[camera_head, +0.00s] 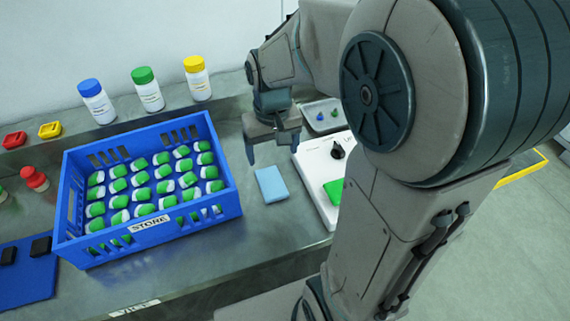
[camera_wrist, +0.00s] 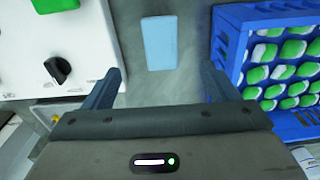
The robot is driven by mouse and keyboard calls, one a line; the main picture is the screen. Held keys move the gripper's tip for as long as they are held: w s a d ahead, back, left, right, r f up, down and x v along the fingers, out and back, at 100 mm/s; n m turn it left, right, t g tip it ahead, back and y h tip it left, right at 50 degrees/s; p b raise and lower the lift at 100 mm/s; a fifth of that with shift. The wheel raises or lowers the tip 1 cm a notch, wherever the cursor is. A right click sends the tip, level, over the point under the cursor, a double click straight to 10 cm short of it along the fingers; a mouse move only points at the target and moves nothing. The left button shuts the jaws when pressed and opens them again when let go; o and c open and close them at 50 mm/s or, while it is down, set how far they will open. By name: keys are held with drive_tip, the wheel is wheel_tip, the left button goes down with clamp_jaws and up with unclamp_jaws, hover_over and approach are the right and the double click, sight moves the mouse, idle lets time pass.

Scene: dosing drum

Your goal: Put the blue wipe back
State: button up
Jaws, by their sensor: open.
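The blue wipe (camera_head: 271,185) is a light blue rectangle lying flat on the metal bench, between the blue crate and the white device. It also shows in the wrist view (camera_wrist: 160,43), at the top middle. My gripper (camera_head: 273,152) is above the bench, just behind the wipe in the head view. In the wrist view my gripper (camera_wrist: 163,85) has its two fingers spread wide with nothing between them. The wipe lies beyond the fingertips, roughly centred between them, and is not touched.
A white device (camera_head: 318,170) with a black knob and green pad stands right. A small tray (camera_head: 323,114) lies behind. Capped bottles (camera_head: 148,92) line the back ledge. Bench in front of the wipe is clear.

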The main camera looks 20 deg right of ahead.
drive_tip(key=s+r+t, duration=0.2)
drive_tip(key=s+r, duration=0.2)
drive_tip(key=s, duration=0.7)
drive_tip(key=shift+s, duration=0.3)
idle(0.4)
